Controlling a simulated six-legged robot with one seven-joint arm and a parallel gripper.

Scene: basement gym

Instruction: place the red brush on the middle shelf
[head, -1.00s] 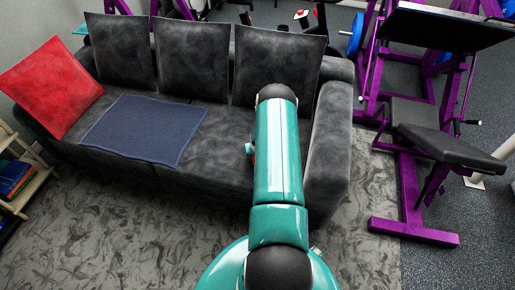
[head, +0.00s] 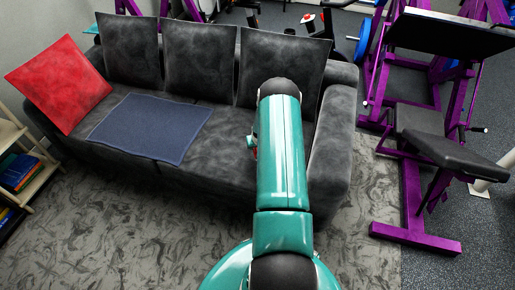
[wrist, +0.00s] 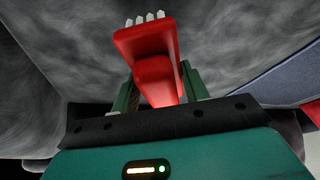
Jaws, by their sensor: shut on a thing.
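The red brush (wrist: 146,41) shows in the wrist view with pale bristles at its far end. My gripper (wrist: 158,84) is shut on it, with a green finger on each side of the red handle. The grey sofa fills the background behind the brush. In the head view my arm hides the gripper and most of the brush; only a small bit of red shows at the arm's left edge. A wooden shelf unit (head: 38,172) stands at the left edge of the head view, partly cut off, with books on its boards.
The grey sofa (head: 215,178) stands ahead with dark cushions, a red pillow (head: 58,84) and a blue cloth (head: 150,127). A purple gym machine (head: 412,190) stands at right. The patterned rug (head: 120,225) is clear between the shelf unit and me.

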